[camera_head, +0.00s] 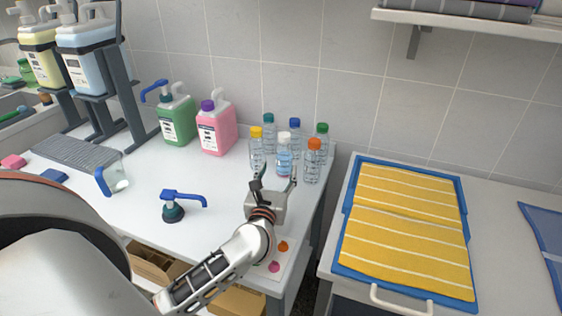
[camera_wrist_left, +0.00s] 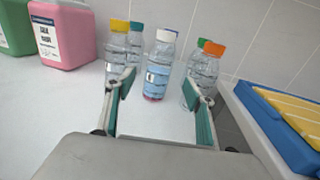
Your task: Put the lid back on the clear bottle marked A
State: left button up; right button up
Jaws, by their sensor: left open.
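Several clear bottles stand in a cluster at the back right of the white table. One with a white cap (camera_head: 283,158) holds pale blue contents and has a label; it also shows in the left wrist view (camera_wrist_left: 160,68). Others have yellow (camera_head: 256,148), teal, blue, green and orange caps (camera_head: 312,160). I cannot read a letter A on any. An orange disc (camera_head: 283,246) and a magenta disc (camera_head: 274,267) lie near the front edge; I cannot tell whether they are lids. My left gripper (camera_head: 273,181) is open and empty, with the white-capped bottle ahead between its fingers. My right gripper is out of view.
Green (camera_head: 177,120) and pink (camera_head: 215,128) jugs stand left of the bottles. A blue pump head (camera_head: 178,205) and a clear pitcher (camera_head: 114,178) are on the table. A blue tray (camera_head: 347,208) with yellow cloth is right, across a gap.

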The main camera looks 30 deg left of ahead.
pick_arm(q)
jog(key=shift+v, duration=1.9)
